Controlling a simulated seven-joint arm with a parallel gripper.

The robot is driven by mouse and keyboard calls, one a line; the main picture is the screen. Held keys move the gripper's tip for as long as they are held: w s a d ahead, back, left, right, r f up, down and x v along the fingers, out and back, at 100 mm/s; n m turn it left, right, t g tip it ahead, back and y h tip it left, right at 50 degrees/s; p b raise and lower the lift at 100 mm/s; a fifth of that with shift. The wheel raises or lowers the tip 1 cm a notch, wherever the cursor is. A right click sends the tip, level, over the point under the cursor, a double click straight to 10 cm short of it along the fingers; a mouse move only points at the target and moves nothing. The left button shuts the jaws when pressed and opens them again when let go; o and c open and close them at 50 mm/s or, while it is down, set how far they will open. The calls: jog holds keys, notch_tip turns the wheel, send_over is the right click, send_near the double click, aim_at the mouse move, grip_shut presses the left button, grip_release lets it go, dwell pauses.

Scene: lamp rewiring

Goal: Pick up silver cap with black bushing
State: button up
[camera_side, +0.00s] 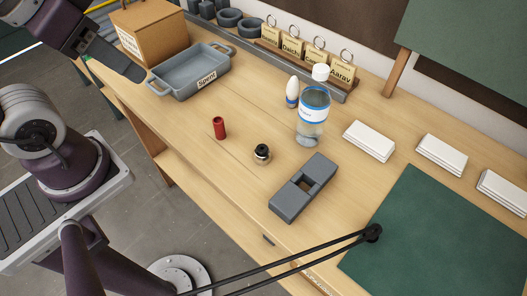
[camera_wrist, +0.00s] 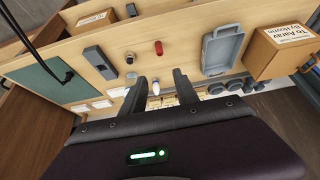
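The silver cap with black bushing (camera_side: 262,153) stands on the wooden bench, between a red cylinder (camera_side: 219,128) and a grey block with a square opening (camera_side: 303,187). In the wrist view the cap (camera_wrist: 130,57) is small, beyond my fingertips and a little to their left. My gripper (camera_wrist: 160,80) has its two fingers apart with nothing held between them. In the side view, part of my arm's end is at the upper left, well away from the cap; its fingertips are not clear there.
A clear bottle with a blue label (camera_side: 313,120) and a white-tipped small bottle (camera_side: 292,92) stand behind the cap. A grey tray (camera_side: 190,80), a cardboard box (camera_side: 150,35), white stacks (camera_side: 369,141) and a green mat (camera_side: 430,240) surround. Bench around the cap is fairly clear.

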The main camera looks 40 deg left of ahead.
jog(key=o, duration=0.4)
